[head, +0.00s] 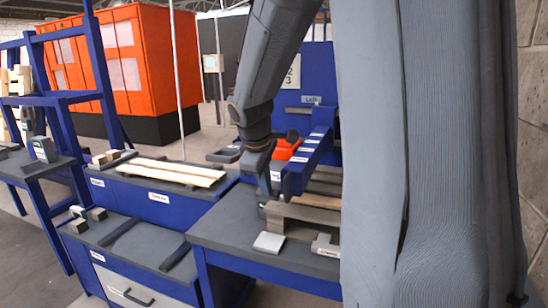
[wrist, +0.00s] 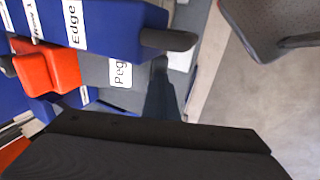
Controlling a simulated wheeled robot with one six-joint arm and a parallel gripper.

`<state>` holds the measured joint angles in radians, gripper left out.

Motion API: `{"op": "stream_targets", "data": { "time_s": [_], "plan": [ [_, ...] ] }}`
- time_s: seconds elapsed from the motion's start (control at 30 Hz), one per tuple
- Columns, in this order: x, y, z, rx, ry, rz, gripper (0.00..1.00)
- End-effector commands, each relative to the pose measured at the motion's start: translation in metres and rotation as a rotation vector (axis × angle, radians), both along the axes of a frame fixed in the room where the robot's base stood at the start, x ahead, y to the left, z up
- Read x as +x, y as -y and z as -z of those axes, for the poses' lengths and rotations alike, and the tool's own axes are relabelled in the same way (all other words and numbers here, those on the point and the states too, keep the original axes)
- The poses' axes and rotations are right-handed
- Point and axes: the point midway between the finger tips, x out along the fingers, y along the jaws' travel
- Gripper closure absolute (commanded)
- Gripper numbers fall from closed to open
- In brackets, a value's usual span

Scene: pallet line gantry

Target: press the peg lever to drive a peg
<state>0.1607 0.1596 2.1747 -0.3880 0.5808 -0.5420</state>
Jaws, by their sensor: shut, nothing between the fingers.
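A "Peg" label (wrist: 120,72) sits on a grey part in the wrist view, below a blue bar (wrist: 110,22) labelled "Edge" that ends in a dark rounded tip (wrist: 168,40). I cannot tell for certain which part is the peg lever. My gripper (wrist: 161,66) is shut and empty, its narrow dark tip close beside the grey part and just below the dark tip; contact cannot be made out. In the head view my gripper (head: 265,188) points down beside the labelled blue arm (head: 308,160), over the bench.
Wooden pallet boards (head: 300,213) lie on the right bench (head: 225,232), with a pale block (head: 269,242) at its front. An orange-red part (head: 286,149) is behind the gripper. Planks (head: 172,172) lie on the left bench. A blue rack (head: 70,95) stands at left.

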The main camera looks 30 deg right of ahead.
Motion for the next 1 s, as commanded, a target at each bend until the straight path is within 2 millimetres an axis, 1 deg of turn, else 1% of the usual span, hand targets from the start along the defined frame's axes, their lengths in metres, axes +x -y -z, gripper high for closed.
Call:
{"op": "stream_targets", "data": {
  "time_s": [0.03,0.1,0.23,0.4,0.67,1.0],
  "plan": [
    [-0.017,0.000,0.034,0.014,-0.073,0.017,1.00],
    [-0.011,0.001,0.038,0.015,-0.077,0.018,1.00],
    [0.003,0.002,0.028,0.009,-0.049,0.017,1.00],
    [0.012,0.002,0.022,0.002,-0.032,0.014,1.00],
    [0.019,0.001,0.016,-0.005,-0.016,0.010,1.00],
    [0.022,0.000,0.014,-0.007,-0.009,0.003,1.00]
  ]
}}
